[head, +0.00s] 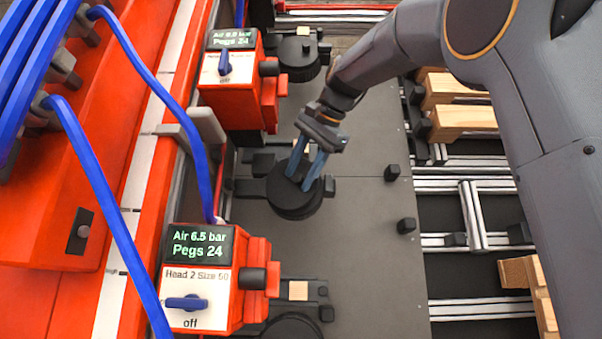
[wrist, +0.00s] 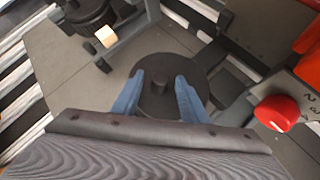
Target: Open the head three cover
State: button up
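A round black cover (head: 292,203) with a small central knob lies on the grey deck between the two red head units. It also shows in the wrist view (wrist: 160,110), where its knob (wrist: 159,84) stands up in the middle. My gripper (head: 298,183) is over this cover with its blue fingers pointing down. In the wrist view the fingers (wrist: 160,75) are apart, one on each side of the knob, with gaps showing. I cannot tell how far above the cover the tips are. The cover appears flat and closed. No head number is legible on it.
A front red unit (head: 252,290) reads "Head 2" and "off". A farther red unit (head: 240,90) has a blue switch and a partly unreadable label. Another round black part (head: 298,58) is at the back. A red knob (wrist: 277,112) is right in the wrist view. Wooden blocks (head: 455,105) lie right.

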grip_shut()
jog(key=shift+s+a+r+p, duration=0.35)
jog(key=shift+s+a+p, duration=0.05)
jog(key=shift+p, duration=0.2)
jog(key=shift+s+a+r+p, duration=0.2)
jog(key=shift+s+a+p, duration=0.15)
jog(key=shift+a, duration=0.15)
jog(key=shift+s+a+r+p, duration=0.15)
jog(key=shift+s+a+p, duration=0.15)
jog(key=shift+a, duration=0.2)
grip_release()
jog(key=shift+a+f, duration=0.1)
jog(key=shift+a, duration=0.05)
jog(key=shift+d, duration=0.2)
